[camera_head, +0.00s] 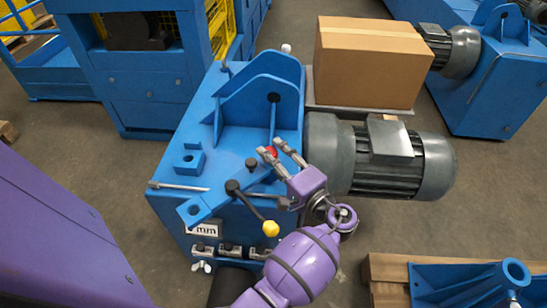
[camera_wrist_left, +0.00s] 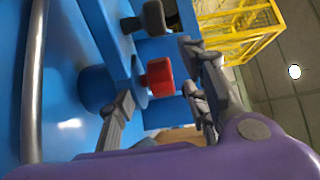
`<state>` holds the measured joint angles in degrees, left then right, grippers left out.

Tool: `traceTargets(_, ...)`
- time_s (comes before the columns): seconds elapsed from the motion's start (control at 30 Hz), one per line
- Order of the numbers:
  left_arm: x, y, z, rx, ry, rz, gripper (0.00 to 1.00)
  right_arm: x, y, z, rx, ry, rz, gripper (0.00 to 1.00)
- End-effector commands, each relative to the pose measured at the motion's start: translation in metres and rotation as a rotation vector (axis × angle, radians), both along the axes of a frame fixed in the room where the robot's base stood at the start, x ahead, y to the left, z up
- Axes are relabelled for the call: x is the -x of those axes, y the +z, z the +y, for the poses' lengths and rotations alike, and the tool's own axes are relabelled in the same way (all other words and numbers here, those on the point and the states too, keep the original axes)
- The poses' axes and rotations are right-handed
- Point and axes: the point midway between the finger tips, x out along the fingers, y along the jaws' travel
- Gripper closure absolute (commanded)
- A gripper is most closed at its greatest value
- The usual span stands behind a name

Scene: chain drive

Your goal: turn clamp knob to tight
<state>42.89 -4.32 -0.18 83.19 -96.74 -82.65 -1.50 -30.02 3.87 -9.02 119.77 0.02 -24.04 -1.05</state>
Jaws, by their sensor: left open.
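The red clamp knob (camera_head: 271,151) sits on the blue machine (camera_head: 180,165), mostly hidden by my left gripper's fingers in the head view. In the left wrist view the red knob (camera_wrist_left: 158,77) shows clearly on a round blue boss. My left gripper (camera_head: 272,147) is open, with its fingertips close around the knob. In the left wrist view the left gripper's fingers (camera_wrist_left: 158,80) stand on either side of the knob, with gaps visible. I cannot tell whether either finger touches it. My right gripper is not in view.
A black knob (camera_wrist_left: 154,18) stands close to the red one. A lever with a yellow ball (camera_head: 271,229) is just below my left gripper. A grey motor (camera_head: 390,160) is to the right, with a cardboard box (camera_head: 368,65) behind it.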

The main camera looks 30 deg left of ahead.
Motion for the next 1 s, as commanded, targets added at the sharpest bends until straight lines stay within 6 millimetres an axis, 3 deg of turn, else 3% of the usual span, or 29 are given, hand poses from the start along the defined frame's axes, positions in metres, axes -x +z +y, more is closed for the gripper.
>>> traceTargets(0.27, 0.005, 0.000, -0.016, 0.002, -0.003, 0.001, 0.59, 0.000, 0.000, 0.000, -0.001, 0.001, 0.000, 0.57)
traceTargets(0.7, 0.035, 0.000, -0.097, 0.002, -0.001, 0.002, 0.59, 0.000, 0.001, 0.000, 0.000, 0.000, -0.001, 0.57)
traceTargets(1.0, 0.042, 0.000, -0.113, 0.000, 0.000, 0.000, 0.59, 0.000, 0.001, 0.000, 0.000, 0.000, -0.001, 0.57)
